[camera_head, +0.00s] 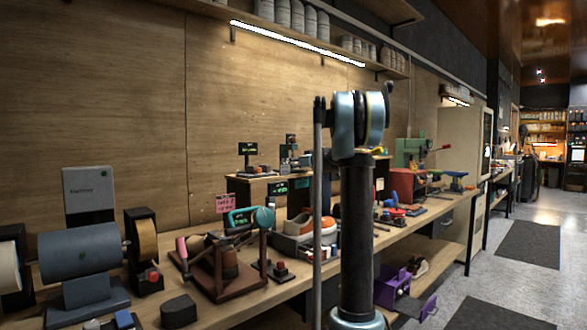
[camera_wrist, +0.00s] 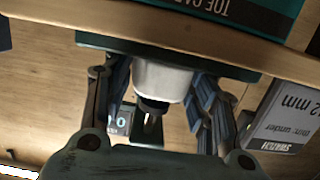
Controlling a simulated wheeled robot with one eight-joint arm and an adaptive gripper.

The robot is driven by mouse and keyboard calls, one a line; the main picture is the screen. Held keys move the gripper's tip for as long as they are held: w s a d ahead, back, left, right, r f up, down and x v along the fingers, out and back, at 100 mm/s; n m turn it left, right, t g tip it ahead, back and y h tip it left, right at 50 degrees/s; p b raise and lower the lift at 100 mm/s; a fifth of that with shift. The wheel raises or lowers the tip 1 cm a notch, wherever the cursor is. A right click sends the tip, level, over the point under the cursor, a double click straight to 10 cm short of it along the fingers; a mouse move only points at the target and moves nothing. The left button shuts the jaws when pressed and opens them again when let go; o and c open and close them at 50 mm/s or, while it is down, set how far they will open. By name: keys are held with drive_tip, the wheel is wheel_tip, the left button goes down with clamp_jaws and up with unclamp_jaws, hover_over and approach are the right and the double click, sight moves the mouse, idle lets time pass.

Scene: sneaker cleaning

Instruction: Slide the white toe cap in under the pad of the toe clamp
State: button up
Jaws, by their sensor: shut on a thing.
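In the wrist view the white toe cap (camera_wrist: 163,80) sits between the two blue-grey fingers of my gripper (camera_wrist: 162,92), which is shut on it. A dark green plate or bar (camera_wrist: 105,42) lies directly against the cap's upper edge in the picture. A dark round part (camera_wrist: 154,105) shows just below the cap; I cannot tell if it is the clamp's pad, or whether the cap is under a pad. In the head view my arm stands in front of the bench, and I cannot make out my gripper or the cap.
A teal sign (camera_wrist: 215,10) with upside-down lettering and a grey label block (camera_wrist: 285,115) stand close by in the wrist view. In the head view the wooden bench (camera_head: 270,300) holds a grey grinder-like machine (camera_head: 80,255), a brown stand (camera_head: 215,280) and an orange-and-white shoe (camera_head: 300,228).

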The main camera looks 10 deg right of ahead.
drive_tip(key=shift+w+a, duration=0.15)
drive_tip(key=shift+w, duration=0.05)
drive_tip(key=o, duration=1.2)
drive_tip(key=shift+o, duration=0.2)
